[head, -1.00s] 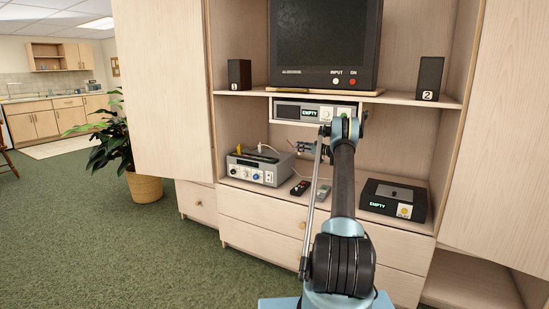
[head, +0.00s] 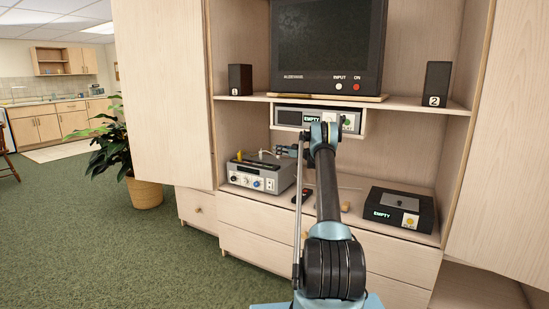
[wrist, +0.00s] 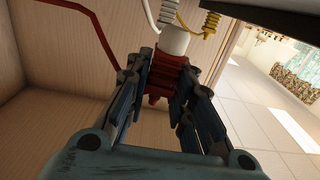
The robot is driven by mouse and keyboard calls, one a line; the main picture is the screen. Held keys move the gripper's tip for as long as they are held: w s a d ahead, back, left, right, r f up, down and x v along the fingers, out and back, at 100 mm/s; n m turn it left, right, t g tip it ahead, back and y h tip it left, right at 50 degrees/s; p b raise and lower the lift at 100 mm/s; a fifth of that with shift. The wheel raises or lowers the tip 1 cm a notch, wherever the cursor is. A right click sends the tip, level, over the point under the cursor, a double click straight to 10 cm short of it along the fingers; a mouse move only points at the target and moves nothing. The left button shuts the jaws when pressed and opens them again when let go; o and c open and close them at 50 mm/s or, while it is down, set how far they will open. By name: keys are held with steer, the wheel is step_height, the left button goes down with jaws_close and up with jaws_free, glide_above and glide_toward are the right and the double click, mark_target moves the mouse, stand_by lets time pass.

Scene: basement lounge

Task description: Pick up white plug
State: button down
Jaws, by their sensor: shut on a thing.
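My gripper (head: 288,150) reaches over the lower shelf of the cabinet, beside the back right of the grey device (head: 258,175). In the wrist view my gripper (wrist: 171,62) is shut, with the white plug (wrist: 174,40) at its fingertips. The plug has a ribbed white sleeve and a white cable running up out of view. Red ribbed parts (wrist: 157,98) show between the fingers; I cannot tell whether they belong to the gripper or to another plug. The plug's lower end is hidden. A yellow ribbed cable sleeve (wrist: 210,22) is close beside it.
A red cable (wrist: 88,60) runs at the left in the wrist view. A small box (head: 317,118) reading EMPTY hangs under the upper shelf. A black box (head: 398,205) is at the right of the lower shelf. Dark remotes (head: 302,194) lie between the devices.

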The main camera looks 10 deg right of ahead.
steer(key=shift+f+x, duration=0.2)
steer(key=shift+x, duration=1)
steer(key=f, duration=0.2)
steer(key=shift+s+d+f, duration=0.15)
steer(key=shift+d+f, duration=0.1)
steer(key=shift+d, duration=0.15)
steer(key=shift+a+f, duration=0.1)
steer(key=shift+a, duration=0.05)
steer(key=shift+f, duration=0.15)
steer(key=c, duration=1.4)
jaws_free()
